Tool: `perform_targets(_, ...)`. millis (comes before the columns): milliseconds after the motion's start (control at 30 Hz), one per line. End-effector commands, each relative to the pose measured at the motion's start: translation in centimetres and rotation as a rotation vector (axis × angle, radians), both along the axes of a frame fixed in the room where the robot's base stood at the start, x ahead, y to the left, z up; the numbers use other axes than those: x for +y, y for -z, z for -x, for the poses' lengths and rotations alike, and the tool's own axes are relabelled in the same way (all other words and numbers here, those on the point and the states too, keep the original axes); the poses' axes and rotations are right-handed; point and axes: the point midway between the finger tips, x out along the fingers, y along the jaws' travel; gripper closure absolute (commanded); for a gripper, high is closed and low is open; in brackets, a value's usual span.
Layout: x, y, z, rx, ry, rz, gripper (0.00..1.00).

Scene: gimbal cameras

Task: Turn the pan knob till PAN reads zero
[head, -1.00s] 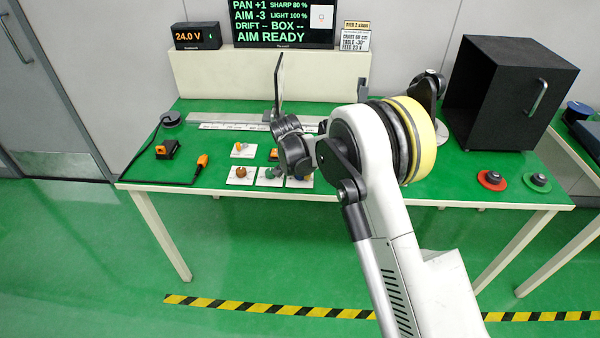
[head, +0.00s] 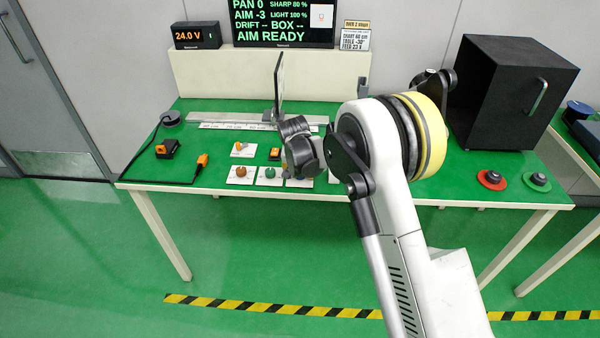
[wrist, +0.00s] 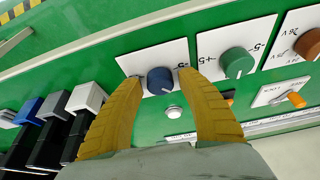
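The screen (head: 283,22) at the back of the bench reads PAN 0 and AIM -3. In the wrist view a blue knob (wrist: 160,80) on a white plate lies between the yellow fingertips of my gripper (wrist: 161,80). The fingers stand apart, one on each side of the knob, with small gaps showing; I cannot see them touching it. No name is readable on its plate. In the head view my gripper (head: 302,160) is over the right part of the row of knob plates and hides the blue knob.
A green knob (wrist: 237,62) and a brown knob (wrist: 308,44) sit beside the blue one. An orange switch (wrist: 297,99) is close by. A thin upright panel (head: 279,90) stands behind my gripper. A black box (head: 500,90) stands at the right.

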Motion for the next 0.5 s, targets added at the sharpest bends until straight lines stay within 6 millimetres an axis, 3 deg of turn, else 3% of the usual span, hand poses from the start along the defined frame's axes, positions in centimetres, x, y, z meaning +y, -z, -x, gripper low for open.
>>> perform_targets(333,0.0,-0.2,0.0,-0.002,0.000,-0.001,0.47)
perform_targets(500,0.2,-2.1,0.8,-0.002,-0.001,0.000,0.47)
